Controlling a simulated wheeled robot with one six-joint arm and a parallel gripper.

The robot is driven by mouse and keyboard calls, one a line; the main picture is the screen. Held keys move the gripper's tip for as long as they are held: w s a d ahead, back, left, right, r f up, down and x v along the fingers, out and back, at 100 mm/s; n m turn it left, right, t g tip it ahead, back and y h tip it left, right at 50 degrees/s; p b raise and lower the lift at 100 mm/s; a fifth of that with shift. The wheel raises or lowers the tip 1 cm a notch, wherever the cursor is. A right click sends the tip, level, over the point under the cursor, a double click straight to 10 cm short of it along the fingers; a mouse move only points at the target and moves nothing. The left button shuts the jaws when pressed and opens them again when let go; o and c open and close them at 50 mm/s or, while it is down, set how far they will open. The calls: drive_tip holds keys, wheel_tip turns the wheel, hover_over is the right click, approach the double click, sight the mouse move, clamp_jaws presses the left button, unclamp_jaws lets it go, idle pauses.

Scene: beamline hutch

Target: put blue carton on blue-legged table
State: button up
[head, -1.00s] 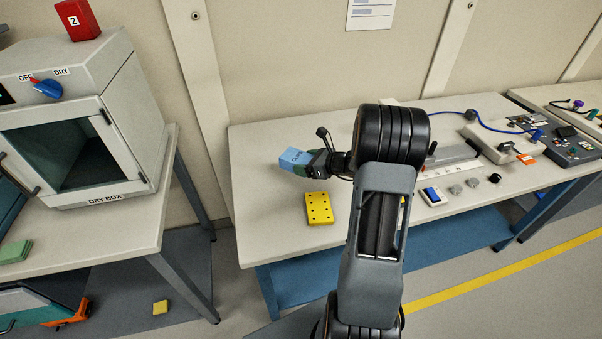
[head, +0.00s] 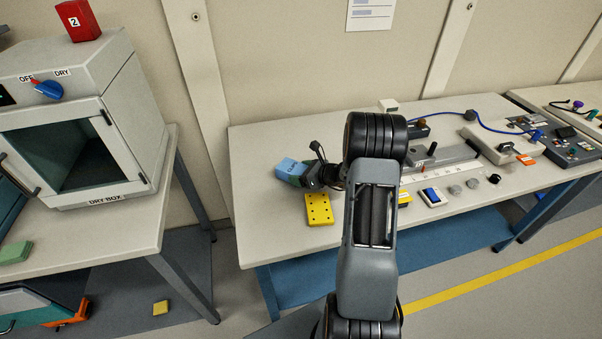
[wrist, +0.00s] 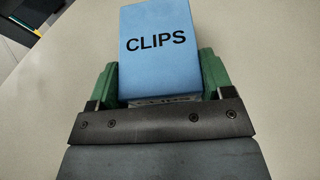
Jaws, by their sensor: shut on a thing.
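The blue carton (head: 289,167), marked CLIPS, is held between the green fingers of my gripper (head: 303,174). In the wrist view the carton (wrist: 158,48) sits between both fingers of the gripper (wrist: 158,85), with the pale tabletop behind it. The blue-legged table (head: 262,210) lies under the gripper, and the carton is over its left part, behind the yellow block. I cannot tell whether the carton touches the tabletop.
A yellow block with dark dots (head: 319,209) lies just in front of the carton. A rail device (head: 440,160), a blue-buttoned box (head: 431,196) and a blue cable (head: 445,113) occupy the table's right part. The table's left end is clear. A dry box (head: 90,120) stands at left.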

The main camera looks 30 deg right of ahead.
drive_tip(key=shift+f, duration=0.15)
drive_tip(key=o, duration=1)
drive_tip(key=shift+c, duration=0.2)
